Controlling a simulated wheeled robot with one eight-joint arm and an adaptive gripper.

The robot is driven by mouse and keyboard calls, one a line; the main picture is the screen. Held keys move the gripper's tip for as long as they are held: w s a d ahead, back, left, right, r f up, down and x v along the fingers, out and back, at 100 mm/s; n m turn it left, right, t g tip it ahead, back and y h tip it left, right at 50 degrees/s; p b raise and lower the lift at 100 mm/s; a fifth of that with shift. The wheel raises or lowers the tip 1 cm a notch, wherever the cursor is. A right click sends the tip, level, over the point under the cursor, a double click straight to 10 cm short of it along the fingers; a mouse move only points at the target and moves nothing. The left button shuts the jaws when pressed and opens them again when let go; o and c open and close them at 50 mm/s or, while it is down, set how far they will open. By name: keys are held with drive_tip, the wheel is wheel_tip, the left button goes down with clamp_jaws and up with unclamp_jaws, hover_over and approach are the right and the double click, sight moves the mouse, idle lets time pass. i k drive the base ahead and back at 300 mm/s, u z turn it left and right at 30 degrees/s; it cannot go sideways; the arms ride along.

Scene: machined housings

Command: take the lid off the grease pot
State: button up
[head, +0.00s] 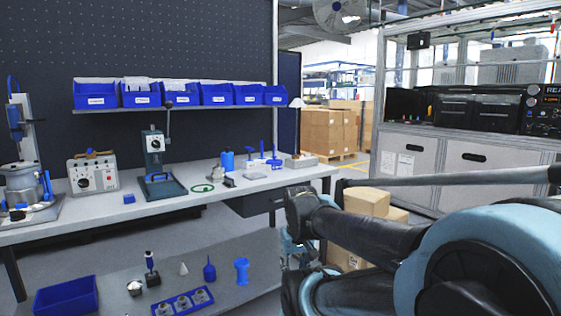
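No thing here is clearly marked as the grease pot. A small round silvery pot (135,288) stands on the low grey table in front, left of the blue tray with metal parts; it is too small to tell whether a lid is on it. A larger metal vessel (22,186) stands under a blue-and-grey column at the far left of the workbench. My arm fills the lower right, its dark and teal links reaching toward the middle. I cannot make out gripper fingers, and no part of my arm touches either pot.
The workbench (100,212) behind carries a lever press (157,168) and a control box (93,174). Cardboard boxes (366,202) stand behind my arm.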

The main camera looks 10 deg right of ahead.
sight(275, 160)
drive_tip(key=u, duration=0.25)
drive_tip(key=i, duration=1)
drive_tip(key=u, duration=0.35)
